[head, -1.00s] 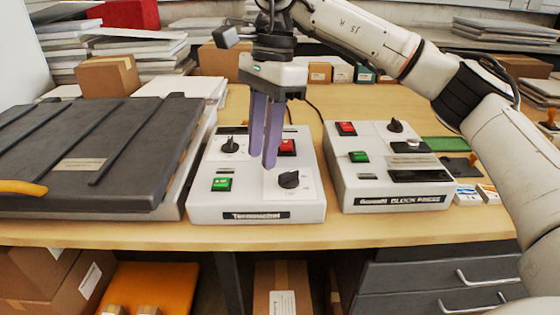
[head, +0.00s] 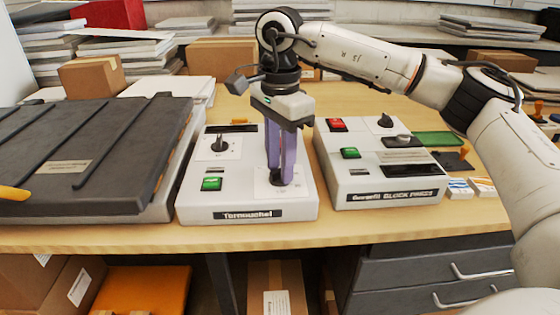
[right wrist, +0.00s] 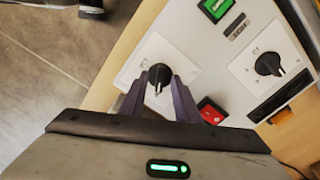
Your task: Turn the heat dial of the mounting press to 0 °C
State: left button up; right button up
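The white control box (head: 247,214) labelled "Ternouchel" stands beside the large black-lidded press. It has two black dials on white plates. One dial (head: 219,144) is at its back left. The front-right dial (head: 281,179) is partly hidden by my right gripper (head: 281,176). In the right wrist view this front-right dial (right wrist: 159,77) lies between the two purple fingertips, which are apart on either side of it. I cannot tell whether they touch it. The other dial (right wrist: 268,64) is to the right there. Dial scales are too small to read. My left gripper is not in view.
The box carries a green switch (head: 211,184) and a red switch (right wrist: 211,111). The black lid (head: 90,150) is on the left. Bare table lies behind the boxes.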

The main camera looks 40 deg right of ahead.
jog(key=shift+c, duration=0.4)
grip_shut()
